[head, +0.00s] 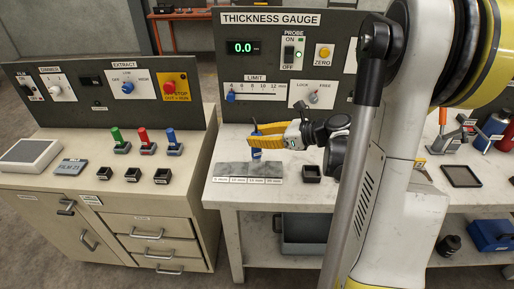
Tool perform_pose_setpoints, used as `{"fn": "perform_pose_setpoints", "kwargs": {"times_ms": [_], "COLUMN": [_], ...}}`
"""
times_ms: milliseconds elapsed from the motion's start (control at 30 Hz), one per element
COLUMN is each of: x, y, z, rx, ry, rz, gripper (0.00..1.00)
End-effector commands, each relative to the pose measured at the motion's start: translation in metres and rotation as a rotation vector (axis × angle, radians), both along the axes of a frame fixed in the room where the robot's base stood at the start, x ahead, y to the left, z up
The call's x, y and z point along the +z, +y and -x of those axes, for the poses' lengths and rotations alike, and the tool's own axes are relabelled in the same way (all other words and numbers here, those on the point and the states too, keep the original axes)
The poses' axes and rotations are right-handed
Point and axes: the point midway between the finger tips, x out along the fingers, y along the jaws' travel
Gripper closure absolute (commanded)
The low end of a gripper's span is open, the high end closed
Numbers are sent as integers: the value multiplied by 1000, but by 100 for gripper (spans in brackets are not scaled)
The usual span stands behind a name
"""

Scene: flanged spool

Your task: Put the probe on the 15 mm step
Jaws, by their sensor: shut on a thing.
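My gripper (254,138), with yellow fingers, reaches in from the right and is shut on the blue probe (257,154). The probe hangs roughly upright below the fingertips, over the right half of the grey step block (230,169). In the picture it lines up roughly with the third label on the block's front strip, which seems to read 15 mm. I cannot tell whether its lower end touches the block. The thickness gauge panel (265,80) behind has a green display (243,47) reading about 0.0.
A small black holder (312,172) stands right of the block. The gauge panel carries a probe switch (289,54), a yellow zero button (324,53) and a limit slider (231,96). A separate bench (140,200) at left holds green, red and blue handled tools. My arm hides the table's middle.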

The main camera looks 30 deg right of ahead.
Motion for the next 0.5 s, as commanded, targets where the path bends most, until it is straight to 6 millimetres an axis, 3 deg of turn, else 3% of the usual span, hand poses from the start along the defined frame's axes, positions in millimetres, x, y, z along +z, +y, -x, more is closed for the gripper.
{"fn": "perform_pose_setpoints", "kwargs": {"times_ms": [200, 500], "x": [-36, -36], "y": [-1, -1], "z": [0, 0], "rx": [0, 0], "ry": [0, 0], "rz": [0, 0], "gripper": [100, 100]}}
